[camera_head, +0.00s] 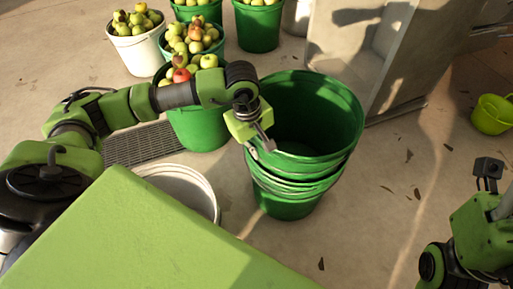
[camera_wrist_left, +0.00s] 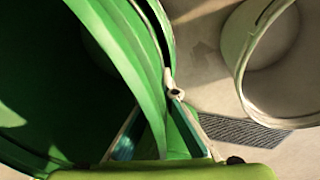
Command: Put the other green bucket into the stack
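A stack of green buckets (camera_head: 288,190) stands upright on the floor at the centre of the head view, several rims close together. The top bucket (camera_head: 330,105) has a wide, empty mouth and sits in the stack, slightly tilted. My left gripper (camera_head: 266,143) is at its near left rim. In the left wrist view, the left gripper's fingers (camera_wrist_left: 158,125) stand apart on either side of the green bucket wall (camera_wrist_left: 125,45); firm contact cannot be told. My right gripper (camera_head: 488,168) is at the right edge, away from the buckets; its finger gap is unclear.
Green buckets of apples (camera_head: 198,127) and a white bucket of apples (camera_head: 140,52) stand behind. An empty whitish bucket (camera_head: 207,190) is left of the stack, beside a floor grate (camera_head: 140,145). A small light-green bucket (camera_head: 492,115) is far right. Floor right of the stack is clear.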

